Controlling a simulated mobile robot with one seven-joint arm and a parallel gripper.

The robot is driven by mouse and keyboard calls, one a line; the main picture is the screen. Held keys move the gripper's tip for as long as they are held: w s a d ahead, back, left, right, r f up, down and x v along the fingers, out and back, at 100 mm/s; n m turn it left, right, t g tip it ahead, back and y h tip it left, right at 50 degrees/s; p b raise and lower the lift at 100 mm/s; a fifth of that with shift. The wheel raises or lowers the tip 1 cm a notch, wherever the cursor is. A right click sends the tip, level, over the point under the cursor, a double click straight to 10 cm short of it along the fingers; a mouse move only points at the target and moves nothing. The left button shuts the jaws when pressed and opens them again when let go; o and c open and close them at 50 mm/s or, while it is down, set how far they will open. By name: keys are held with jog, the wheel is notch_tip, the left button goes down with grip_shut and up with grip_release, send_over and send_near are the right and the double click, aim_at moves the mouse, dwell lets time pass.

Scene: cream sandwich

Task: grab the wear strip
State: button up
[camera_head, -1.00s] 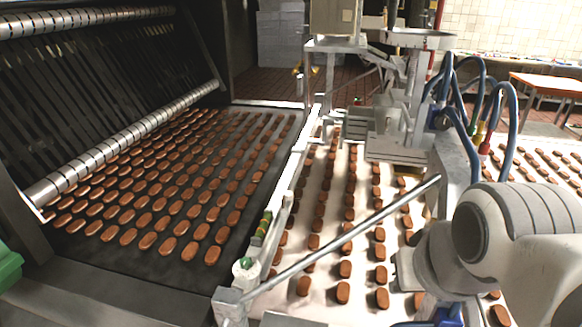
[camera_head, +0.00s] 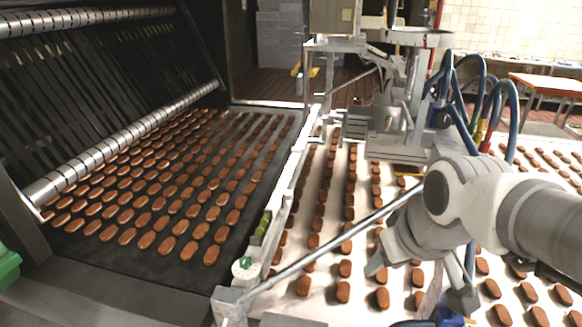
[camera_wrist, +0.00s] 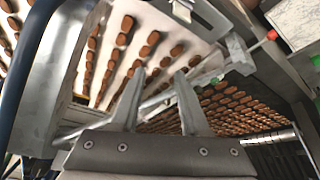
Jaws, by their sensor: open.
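A long pale strip (camera_head: 296,168) runs along the rail between the dark belt and the white belt in the head view; it may be the wear strip, but I cannot tell for certain. My gripper (camera_wrist: 160,80) shows two grey fingers apart in the wrist view, with nothing between them. A pale rail (camera_wrist: 207,78) crosses behind the fingers there, apart from them as far as I can tell. In the head view my gripper (camera_head: 378,264) is over the white belt, to the right of the strip, its fingers partly hidden by the wrist.
Rows of brown cookies lie on the dark belt (camera_head: 120,262) and the white belt (camera_head: 325,270). A slanted metal rod (camera_head: 310,258) passes close by my gripper. Metal machinery (camera_head: 385,135) and blue hoses (camera_head: 470,75) stand behind. A slatted roller (camera_head: 120,145) is at left.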

jog(key=w+a+f+n+g+h+b, duration=0.1)
jog(key=w+a+f+n+h+b, duration=0.1)
jog(key=w+f+n, duration=0.85)
jog(key=n+t+h+b, duration=0.15)
jog(key=n+t, duration=0.75)
jog(key=n, duration=1.1)
send_near(283, 199)
jog(key=x, duration=0.4)
jog(key=shift+w+f, duration=0.1)
jog(key=shift+f, duration=0.3)
jog(key=x, duration=0.1)
jog(key=p+x, duration=0.1)
jog(key=x, duration=0.2)
jog(key=shift+w+r+p, duration=0.2)
jog(key=shift+r+p, duration=0.1)
jog(key=shift+w+d+f, duration=0.15)
jog(key=shift+w+f, duration=0.2)
jog(key=shift+w, duration=0.25)
